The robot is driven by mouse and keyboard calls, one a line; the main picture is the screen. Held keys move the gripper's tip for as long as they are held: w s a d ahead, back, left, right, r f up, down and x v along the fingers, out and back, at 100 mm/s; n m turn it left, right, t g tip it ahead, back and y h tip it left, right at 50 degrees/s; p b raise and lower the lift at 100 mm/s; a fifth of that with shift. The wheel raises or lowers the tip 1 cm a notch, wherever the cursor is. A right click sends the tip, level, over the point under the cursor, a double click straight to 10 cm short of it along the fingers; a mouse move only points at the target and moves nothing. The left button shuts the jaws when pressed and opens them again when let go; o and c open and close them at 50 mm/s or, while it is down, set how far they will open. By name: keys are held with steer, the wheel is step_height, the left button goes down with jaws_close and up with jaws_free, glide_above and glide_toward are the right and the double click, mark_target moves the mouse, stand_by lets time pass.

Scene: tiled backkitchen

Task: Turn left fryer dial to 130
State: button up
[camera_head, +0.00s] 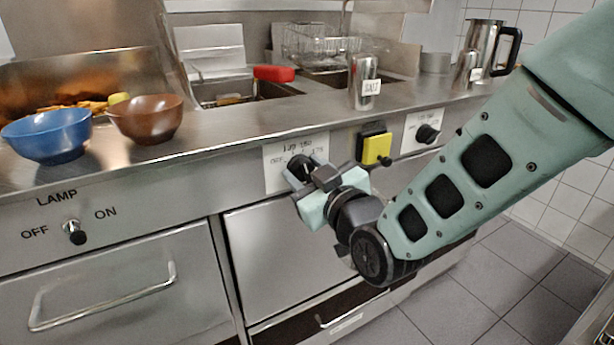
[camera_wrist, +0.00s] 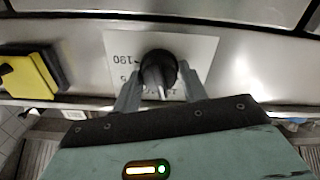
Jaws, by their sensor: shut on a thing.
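The left fryer dial (camera_wrist: 158,68) is a black round knob on a white label plate (camera_wrist: 119,45) on the steel front panel. The plate (camera_head: 283,153) also shows in the head view, where my gripper and its fingers cover part of the dial. My gripper (camera_wrist: 160,90) is shut on the dial, with one finger on each side of it.
A yellow switch on a black box (camera_head: 376,148) sits right of the plate. Another dial (camera_head: 427,134) is further right, and a lamp switch (camera_head: 75,232) is at left. A blue bowl (camera_head: 48,136), a brown bowl (camera_head: 147,119) and a salt shaker (camera_head: 364,83) stand on the counter above.

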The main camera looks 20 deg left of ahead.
steer(key=shift+n, duration=0.4)
steer(key=o, duration=0.9)
steer(key=shift+o, duration=0.2)
steer(key=b+v, duration=0.7)
steer(key=v, duration=0.7)
steer(key=shift+s+d+f, duration=0.3)
steer(key=shift+d+b, duration=0.1)
steer(key=shift+b, duration=0.65)
